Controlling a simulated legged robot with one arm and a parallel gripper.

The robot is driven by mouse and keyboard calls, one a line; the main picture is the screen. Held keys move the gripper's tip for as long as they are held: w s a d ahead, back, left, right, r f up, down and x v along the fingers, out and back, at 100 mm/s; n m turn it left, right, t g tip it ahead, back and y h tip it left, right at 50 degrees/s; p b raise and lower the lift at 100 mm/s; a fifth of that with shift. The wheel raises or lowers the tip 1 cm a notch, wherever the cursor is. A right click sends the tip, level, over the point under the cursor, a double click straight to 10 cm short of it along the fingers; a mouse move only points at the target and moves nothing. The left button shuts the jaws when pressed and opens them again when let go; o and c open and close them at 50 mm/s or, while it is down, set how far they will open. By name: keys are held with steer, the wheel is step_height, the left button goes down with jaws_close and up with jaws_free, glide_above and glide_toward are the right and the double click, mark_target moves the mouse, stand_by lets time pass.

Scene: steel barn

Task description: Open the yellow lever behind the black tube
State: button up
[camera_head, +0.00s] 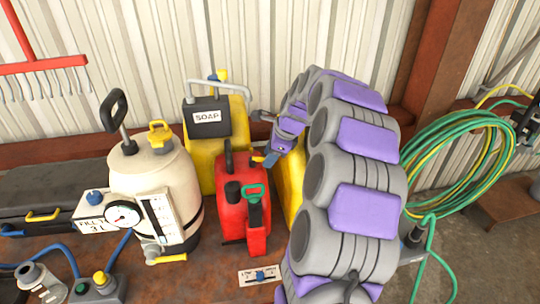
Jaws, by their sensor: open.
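My gripper (264,137) is open, at the end of my grey and purple arm. Its dark finger is at the upper left and a bluish tip is below. It is just above and right of the red canister (232,195), in front of the yellow soap container (222,165). A black tube (228,158) rises from the canister's top. A small yellow piece (257,159), perhaps the lever, shows right of the tube beside the lower fingertip. I cannot tell whether they touch. My forearm hides the area to the right.
A cream tank (150,185) with a yellow top handle (160,136), a gauge (122,214) and a low yellow lever (165,259) stands left. A black case (45,205) lies farther left. A coiled green hose (450,165) hangs right. The corrugated wall closes the back.

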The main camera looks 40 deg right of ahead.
steer(key=shift+c, duration=0.2)
jaws_close()
steer(key=p, duration=0.1)
steer(key=n+p, duration=0.1)
steer(key=p, duration=0.1)
steer(key=shift+w+d+r+n+y, duration=0.25)
steer(key=shift+w+r+n+y, duration=0.05)
steer(key=shift+w+d+f+n+g+y+p, duration=0.25)
steer(key=shift+n+g+y+p, duration=0.05)
steer(key=shift+n+p, duration=0.65)
steer(key=shift+o, duration=0.2)
jaws_free()
